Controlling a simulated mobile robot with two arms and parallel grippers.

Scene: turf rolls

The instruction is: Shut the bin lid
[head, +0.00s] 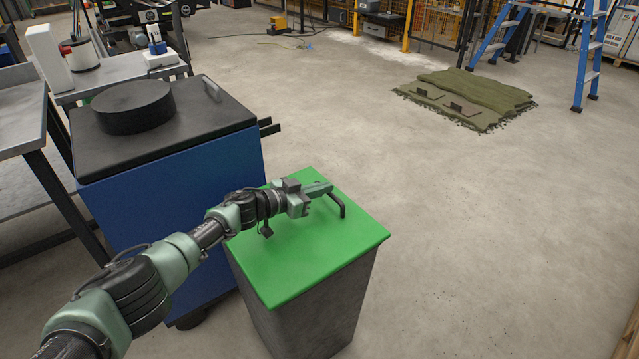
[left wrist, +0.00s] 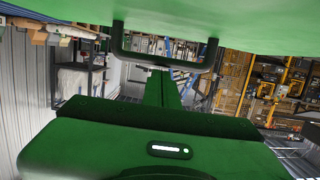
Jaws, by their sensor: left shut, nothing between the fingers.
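The bin (head: 308,305) is a dark grey box with a flat green lid (head: 300,255) on top, in the lower middle of the head view. The lid lies flat across the bin's top, and I see no gap along its near edges. A black bar handle (head: 337,205) stands on the lid; it also shows in the left wrist view (left wrist: 165,60). My left gripper (head: 328,188) is shut and empty, just above the lid beside the handle. Whether it touches the handle or lid I cannot tell. The left wrist view shows its fingers (left wrist: 162,90) pointing towards the handle. My right gripper is out of view.
A blue cabinet (head: 180,190) with a black top and a round black disc (head: 134,106) stands left of the bin. Grey tables (head: 22,118) are further left. A green mat pile (head: 470,95) and a blue ladder (head: 590,50) stand far right. The floor right of the bin is clear.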

